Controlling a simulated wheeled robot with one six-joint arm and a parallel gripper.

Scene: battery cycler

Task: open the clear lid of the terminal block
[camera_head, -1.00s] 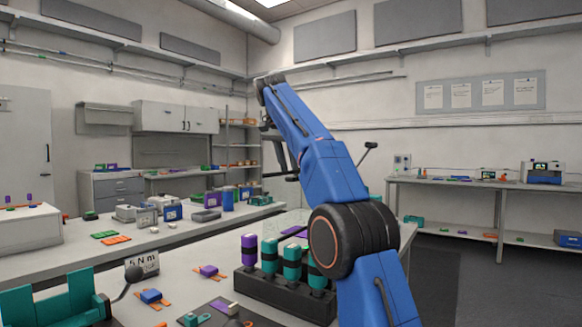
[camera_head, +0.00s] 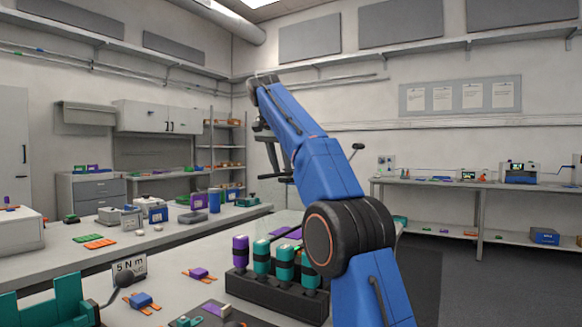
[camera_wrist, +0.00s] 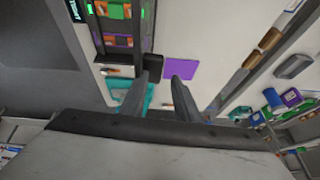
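My gripper (camera_wrist: 162,80) is open and empty in the wrist view, with its two dark fingers apart over a pale surface. In the head view my gripper (camera_head: 272,177) hangs at the end of the blue arm above the bench, far from its surface. I cannot make out the terminal block or its clear lid with certainty. A teal piece (camera_wrist: 123,83) shows partly behind the left finger in the wrist view, but I cannot tell what it is. A flat purple piece (camera_wrist: 181,69) lies just beyond the right fingertip.
A rack (camera_wrist: 117,27) with green, orange and purple modules stands at the upper left of the wrist view. In the head view, a black holder (camera_head: 275,297) carries several purple and teal cells, close to my arm. A far bench (camera_head: 470,187) stands at right.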

